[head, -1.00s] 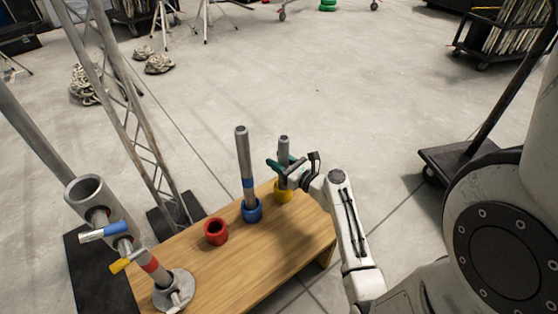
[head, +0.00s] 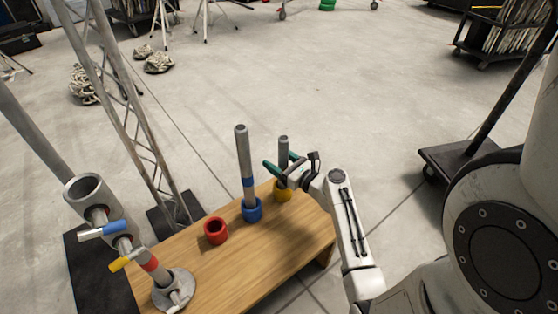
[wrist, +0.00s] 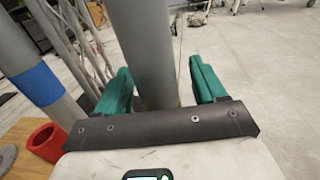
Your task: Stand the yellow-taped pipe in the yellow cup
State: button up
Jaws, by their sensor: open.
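The grey pipe (head: 284,146) stands upright in the yellow cup (head: 283,195) at the right part of the wooden bench. Its yellow tape is mostly hidden behind my gripper in the head view; a thin yellowish band shows low on it in the wrist view. My gripper (head: 280,168) is at the pipe, above the cup. In the wrist view my green fingers are spread on both sides of the pipe (wrist: 154,50), with gaps, so they are open around it and not clamped.
A blue-taped pipe (head: 242,155) stands in the blue cup (head: 252,211). An empty red cup (head: 215,231) is to its left. A red-taped pipe (head: 150,263) stands in a metal base (head: 173,290) at the bench's left end, near a stand with blue and yellow handles.

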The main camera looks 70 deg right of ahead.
jog(key=p+v, duration=0.2)
jog(key=v, duration=0.8)
jog(key=shift+s+a+p, duration=0.15)
jog(key=shift+s+p, duration=0.15)
jog(key=shift+s, duration=0.1)
